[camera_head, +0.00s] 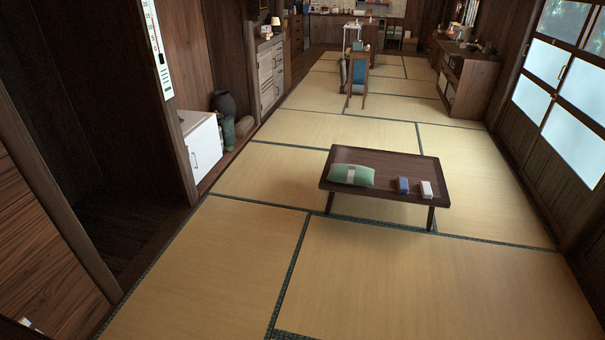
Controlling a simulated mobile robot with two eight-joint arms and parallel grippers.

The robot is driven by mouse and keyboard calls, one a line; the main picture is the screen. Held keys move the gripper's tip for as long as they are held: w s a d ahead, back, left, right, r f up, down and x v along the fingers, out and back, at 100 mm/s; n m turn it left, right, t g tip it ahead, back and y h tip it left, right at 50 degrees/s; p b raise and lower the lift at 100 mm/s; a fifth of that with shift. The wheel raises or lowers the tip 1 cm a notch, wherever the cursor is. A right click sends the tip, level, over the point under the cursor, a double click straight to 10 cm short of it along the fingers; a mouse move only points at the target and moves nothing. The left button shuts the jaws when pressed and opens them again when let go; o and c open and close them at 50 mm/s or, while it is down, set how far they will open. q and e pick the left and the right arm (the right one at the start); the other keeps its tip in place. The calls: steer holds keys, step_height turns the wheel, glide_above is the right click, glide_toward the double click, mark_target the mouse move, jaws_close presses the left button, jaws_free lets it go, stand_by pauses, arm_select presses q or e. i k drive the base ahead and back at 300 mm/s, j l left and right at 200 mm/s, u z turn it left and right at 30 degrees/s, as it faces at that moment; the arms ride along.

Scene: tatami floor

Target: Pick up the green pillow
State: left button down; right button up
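The green pillow (352,175) lies flat on the left part of a low dark wooden table (390,188). It has a pale band across its middle. The table stands on the tatami floor, right of the middle of the head view, some way off from me. Neither of my grippers shows in this view.
The tatami (200,270) before the table is clear. A white cabinet (203,146) and dark vases (225,105) line the left wall. A wooden cabinet (468,80) stands far right.

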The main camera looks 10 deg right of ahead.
mark_target(357, 175)
steer(key=z, duration=0.7)
steer(key=i+j+z, duration=0.4)
steer(key=i, duration=0.9)
steer(key=i+j+z, duration=0.35)
steer(key=i+j, duration=0.35)
steer(key=i, duration=0.5)
steer(key=i+j+z, duration=0.4)
steer(key=i+j, duration=0.65)
steer(key=i+l, duration=0.05)
